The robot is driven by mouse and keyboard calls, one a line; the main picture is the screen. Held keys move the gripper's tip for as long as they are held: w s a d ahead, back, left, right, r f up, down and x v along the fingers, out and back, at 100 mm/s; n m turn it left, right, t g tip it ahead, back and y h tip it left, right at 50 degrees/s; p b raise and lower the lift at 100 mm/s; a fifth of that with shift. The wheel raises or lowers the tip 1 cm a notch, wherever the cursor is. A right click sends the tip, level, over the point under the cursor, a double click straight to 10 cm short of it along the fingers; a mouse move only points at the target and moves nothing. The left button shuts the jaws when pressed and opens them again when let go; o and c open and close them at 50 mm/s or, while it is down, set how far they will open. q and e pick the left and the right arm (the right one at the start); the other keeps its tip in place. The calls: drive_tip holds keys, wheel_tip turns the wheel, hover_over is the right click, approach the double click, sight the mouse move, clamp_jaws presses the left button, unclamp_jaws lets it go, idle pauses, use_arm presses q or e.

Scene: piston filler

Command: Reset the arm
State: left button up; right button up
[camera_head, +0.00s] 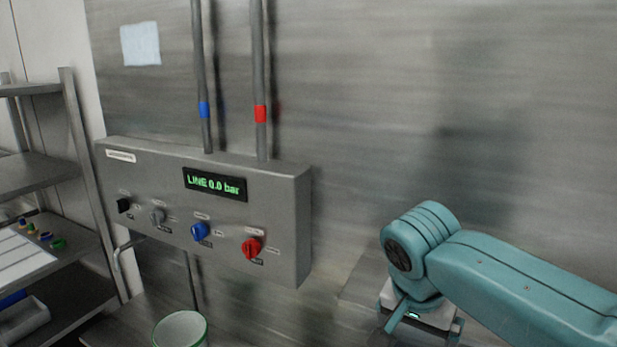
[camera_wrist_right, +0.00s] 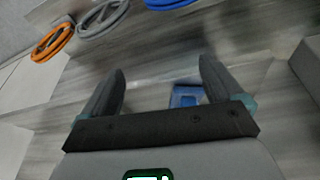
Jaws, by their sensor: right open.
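My right arm comes in from the right in the head view, its teal links bent down at the lower right; its fingers are out of that view. In the right wrist view my right gripper (camera_wrist_right: 160,88) is open, with its two dark fingers apart and nothing held between them. A small blue object (camera_wrist_right: 186,95) shows beyond the fingers, apart from them as far as I can tell. My left gripper is not in view.
A grey control box (camera_head: 215,215) on the wall has a display reading LINE 0.0 bar, a blue knob (camera_head: 200,231) and a red knob (camera_head: 251,248). A green-rimmed container (camera_head: 180,330) stands below. Shelves (camera_head: 45,170) stand left. An orange coil (camera_wrist_right: 52,45) shows.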

drive_tip(key=s+a+f+n+g+y, duration=0.1)
drive_tip(key=s+a+f+n+y, duration=0.15)
drive_tip(key=f, duration=1.25)
drive_tip(key=s+a+f+n+g+y, duration=0.1)
drive_tip(key=a+f+n+g+y, duration=0.15)
drive_tip(key=f, duration=1.25)
drive_tip(key=s+f+t+y, duration=0.1)
drive_tip(key=s+f, duration=1.3)
drive_tip(key=s, duration=0.2)
drive_tip(key=shift+d+f, duration=0.2)
drive_tip(key=shift+d, duration=0.15)
